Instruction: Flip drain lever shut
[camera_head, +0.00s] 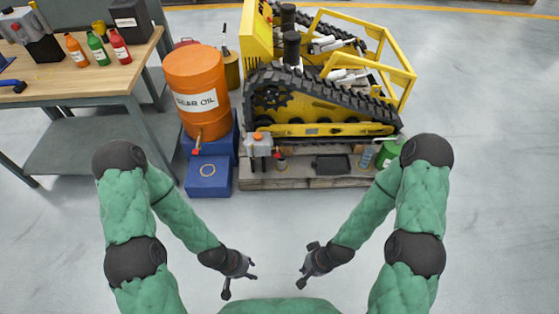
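An orange drum (196,86) labelled "GEAR OIL" stands on a blue base at the left centre. A small tap with a red end (196,151), which looks like the drain lever, sticks out low on the drum's front; it is too small to tell its exact position. My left gripper (240,286) is open and empty, low in the view, well in front of the drum and apart from it. My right gripper (305,265) is open and empty, to the right of the left one and touching nothing.
A blue box (208,178) sits on the floor below the tap. A yellow tracked carrier (330,128) stands on a pallet (300,178) to the right, with small items along its front edge. A workbench (75,82) with bottles is at the left. The right floor is clear.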

